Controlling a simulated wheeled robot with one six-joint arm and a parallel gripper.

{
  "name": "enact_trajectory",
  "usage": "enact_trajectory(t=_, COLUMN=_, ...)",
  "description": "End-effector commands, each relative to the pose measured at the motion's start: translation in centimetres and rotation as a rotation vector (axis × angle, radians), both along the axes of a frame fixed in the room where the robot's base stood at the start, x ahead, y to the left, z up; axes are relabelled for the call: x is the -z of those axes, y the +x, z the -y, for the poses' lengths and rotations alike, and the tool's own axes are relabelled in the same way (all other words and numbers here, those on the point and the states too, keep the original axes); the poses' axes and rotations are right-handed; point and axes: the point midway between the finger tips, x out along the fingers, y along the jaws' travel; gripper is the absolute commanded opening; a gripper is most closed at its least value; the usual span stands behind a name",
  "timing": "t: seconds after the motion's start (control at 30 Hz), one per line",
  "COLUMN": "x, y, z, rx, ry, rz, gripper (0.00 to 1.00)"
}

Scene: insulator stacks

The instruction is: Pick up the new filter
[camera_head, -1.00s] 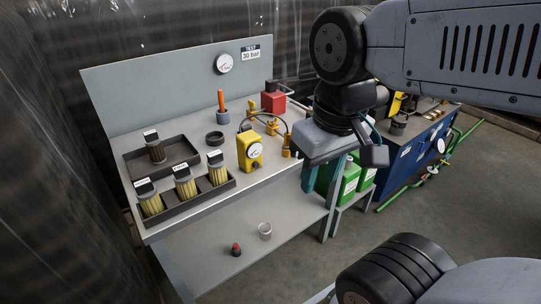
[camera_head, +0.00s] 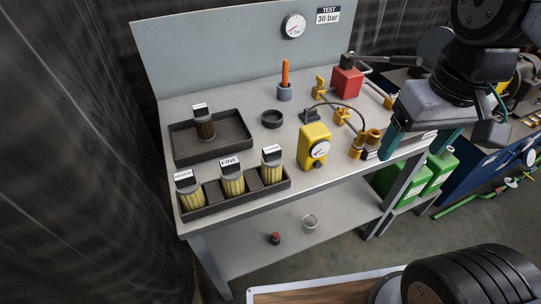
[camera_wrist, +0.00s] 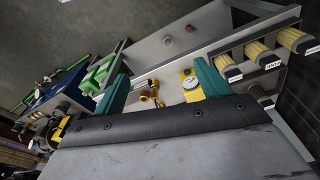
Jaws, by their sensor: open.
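Three clean yellow pleated filters with black caps stand in a dark compartmented tray (camera_head: 213,206) at the front left of the bench: left filter (camera_head: 189,195), middle filter (camera_head: 232,182) tagged FINE, right filter (camera_head: 271,168). The left and right tags are too small to read surely. In the wrist view they lie at the upper right, with one filter (camera_wrist: 258,52) in the middle. A brown, dirty-looking filter (camera_head: 204,127) stands in the rear tray (camera_head: 233,128). My gripper (camera_head: 417,146) is open and empty, its teal fingers apart, right of the bench fittings and well away from the filters.
The bench (camera_head: 290,188) also holds a yellow gauge block (camera_head: 314,146), brass fittings (camera_head: 367,142), a black ring (camera_head: 272,119), an orange-handled tool (camera_head: 285,75) and a red block (camera_head: 347,82). Green canisters (camera_head: 438,170) stand right. A cup (camera_head: 310,222) sits on the lower shelf.

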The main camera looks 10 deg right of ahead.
Motion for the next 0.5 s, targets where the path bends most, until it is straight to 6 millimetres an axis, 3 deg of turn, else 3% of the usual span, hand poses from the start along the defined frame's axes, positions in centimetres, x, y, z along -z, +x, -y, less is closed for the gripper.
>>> enact_trajectory(t=0.27, x=3.0, y=9.3, z=-6.5, rx=-0.119, ry=-0.001, rz=-0.055, gripper=0.75)
enact_trajectory(t=0.5, x=8.7, y=15.4, z=-14.4, rx=-0.209, ry=-0.009, rz=-0.090, gripper=0.75)
